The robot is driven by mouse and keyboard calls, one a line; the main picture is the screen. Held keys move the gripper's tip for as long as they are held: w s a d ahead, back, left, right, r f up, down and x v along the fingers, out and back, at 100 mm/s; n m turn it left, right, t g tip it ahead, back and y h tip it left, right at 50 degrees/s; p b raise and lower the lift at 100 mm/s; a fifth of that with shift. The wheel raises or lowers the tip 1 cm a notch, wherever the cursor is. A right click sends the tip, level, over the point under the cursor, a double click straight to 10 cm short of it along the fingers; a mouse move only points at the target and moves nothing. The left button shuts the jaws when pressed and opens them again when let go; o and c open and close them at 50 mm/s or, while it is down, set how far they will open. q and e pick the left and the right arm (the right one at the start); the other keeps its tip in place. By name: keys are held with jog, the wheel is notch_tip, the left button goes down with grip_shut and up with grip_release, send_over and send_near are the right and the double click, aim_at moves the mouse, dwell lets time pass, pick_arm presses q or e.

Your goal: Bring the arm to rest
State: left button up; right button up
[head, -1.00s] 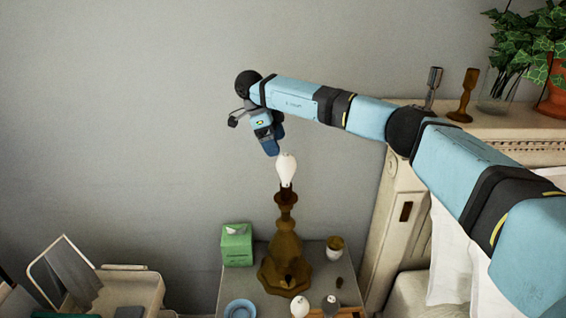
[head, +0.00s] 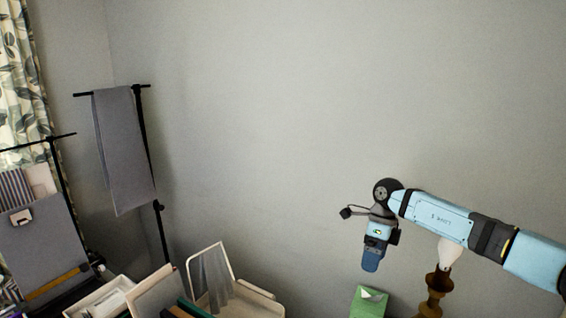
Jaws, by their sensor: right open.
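My right arm reaches in from the right edge of the head view. My right gripper (head: 371,262) hangs down from its end, in front of the grey wall, open and with nothing seen in it. The white bulb (head: 450,254) on the brown lamp (head: 435,298) shows just below my forearm, to the right of the gripper. The forearm overlaps the top of the bulb; I cannot tell whether they touch. My left gripper is not in view.
A green tissue box (head: 368,302) stands below the gripper. At lower left are a pale bin with a raised frame (head: 254,300), a white box (head: 103,297) and a black stand with grey cloth (head: 125,155). The wall area left of the gripper is clear.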

jog(key=s+a+f+m+t+y, duration=0.2)
jog(key=s+a+f+m+y, duration=0.25)
jog(key=s+a+y, duration=0.6)
jog(key=s+a+f+m+t+y, duration=0.2)
jog(key=s+a+f+m+y, duration=0.35)
jog(key=a, duration=0.85)
jog(key=s+d+f+m+t+h, duration=0.5)
jog(key=s+d+f+m+h, duration=0.2)
jog(key=m, duration=1)
jog(key=s+d+f+m+t+h, duration=0.5)
jog(key=s+d+f+m+h, duration=0.3)
jog(key=s+d+f+m, duration=0.3)
jog(key=s+d+m, duration=0.2)
jog(key=s+m, duration=0.2)
jog(key=m, duration=0.2)
jog(key=shift+d+m, duration=0.3)
jog(key=shift+d, duration=0.1)
